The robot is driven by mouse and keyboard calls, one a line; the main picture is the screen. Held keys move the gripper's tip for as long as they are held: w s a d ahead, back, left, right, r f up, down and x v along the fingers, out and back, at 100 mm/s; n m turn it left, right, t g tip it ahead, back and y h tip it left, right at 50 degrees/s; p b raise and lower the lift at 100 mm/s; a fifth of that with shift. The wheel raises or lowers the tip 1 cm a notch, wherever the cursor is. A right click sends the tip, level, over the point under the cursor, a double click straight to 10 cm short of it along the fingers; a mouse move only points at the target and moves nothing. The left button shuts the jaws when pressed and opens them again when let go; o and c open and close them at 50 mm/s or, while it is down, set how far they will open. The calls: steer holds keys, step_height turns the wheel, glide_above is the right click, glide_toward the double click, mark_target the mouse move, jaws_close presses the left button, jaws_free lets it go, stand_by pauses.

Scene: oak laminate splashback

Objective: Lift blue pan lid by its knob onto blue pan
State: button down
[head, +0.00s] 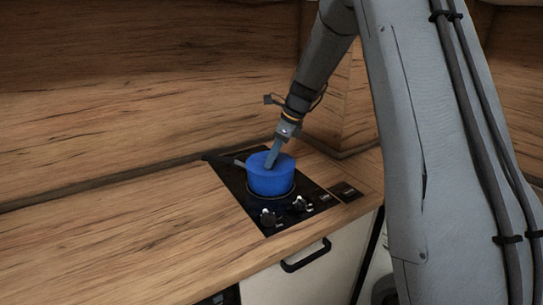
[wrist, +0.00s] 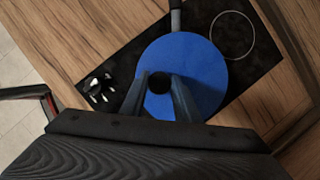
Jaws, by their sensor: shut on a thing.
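The blue pan (head: 270,182) stands on the black hob in the head view. The blue pan lid (wrist: 185,58) shows as a blue disc in the wrist view and lies on or just over the top of the pan. Its dark knob (wrist: 159,83) is between my fingers. My gripper (head: 271,161) points down at the lid and is shut on the knob; in the wrist view the two fingers (wrist: 160,88) stand on either side of it. The lid hides most of the pan in the wrist view. I cannot tell whether the lid touches the rim.
The black hob (head: 236,182) has control knobs (head: 268,217) at its front and a free ring (wrist: 232,35) beside the pan. The pan handle (head: 239,163) points left. Wooden worktop (head: 130,225) is clear to the left. A wooden splashback (head: 120,90) rises behind.

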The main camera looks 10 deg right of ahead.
stand_by(0.3)
steer(key=c, duration=1.3)
jaws_free()
steer(key=shift+r+p, duration=3.2)
steer(key=shift+r, duration=0.8)
